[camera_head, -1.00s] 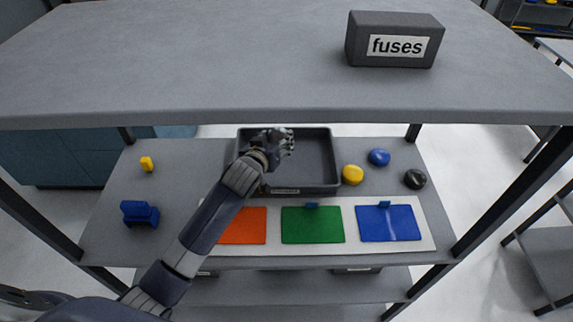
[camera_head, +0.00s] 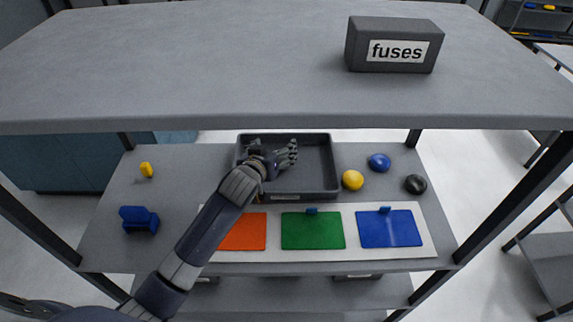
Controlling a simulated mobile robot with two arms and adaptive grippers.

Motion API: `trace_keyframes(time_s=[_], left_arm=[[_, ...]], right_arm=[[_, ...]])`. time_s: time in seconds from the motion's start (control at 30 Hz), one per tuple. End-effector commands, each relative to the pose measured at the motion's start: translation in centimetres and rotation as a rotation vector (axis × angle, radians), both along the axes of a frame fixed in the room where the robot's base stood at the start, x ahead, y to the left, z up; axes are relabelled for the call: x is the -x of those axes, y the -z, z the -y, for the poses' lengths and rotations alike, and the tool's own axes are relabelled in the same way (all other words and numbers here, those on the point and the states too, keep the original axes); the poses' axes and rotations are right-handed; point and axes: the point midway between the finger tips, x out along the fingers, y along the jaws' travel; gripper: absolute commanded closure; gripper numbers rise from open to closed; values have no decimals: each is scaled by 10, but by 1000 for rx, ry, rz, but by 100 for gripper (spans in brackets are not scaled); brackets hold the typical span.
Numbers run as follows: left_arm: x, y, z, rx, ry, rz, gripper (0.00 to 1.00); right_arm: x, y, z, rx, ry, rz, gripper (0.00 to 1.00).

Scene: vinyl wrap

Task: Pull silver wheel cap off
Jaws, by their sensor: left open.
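I cannot make out a silver wheel cap in the head view. My left gripper (camera_head: 290,154) is open, with its fingers spread and pointing right. It hangs over the dark grey tray (camera_head: 334,150) on the middle shelf, and nothing shows between its fingers. The arm and hand hide the left part of the tray. Round caps lie just right of the tray: a yellow one (camera_head: 352,180), a blue one (camera_head: 379,162) and a black one (camera_head: 415,184). My right gripper is not in view.
A white board with orange (camera_head: 243,233), green (camera_head: 312,232) and blue (camera_head: 390,230) panels lies in front of the tray. A blue tool (camera_head: 139,219) and a yellow piece (camera_head: 146,169) lie at left. The upper shelf (camera_head: 200,70), carrying a fuses box (camera_head: 395,45), overhangs the back.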

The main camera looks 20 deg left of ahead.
Motion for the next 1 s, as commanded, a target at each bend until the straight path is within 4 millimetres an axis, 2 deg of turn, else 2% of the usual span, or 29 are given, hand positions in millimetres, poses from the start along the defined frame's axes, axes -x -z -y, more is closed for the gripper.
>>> trace_keyframes(time_s=[0.4,0.6,0.77,1.0], left_arm=[[64,-26,-2,0,1,1,23],[88,-36,-3,0,0,1,23],[98,-40,-4,0,0,0,23],[100,-41,-4,0,-1,1,23]], right_arm=[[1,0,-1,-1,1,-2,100],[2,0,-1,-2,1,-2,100],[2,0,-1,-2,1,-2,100],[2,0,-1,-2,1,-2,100]])
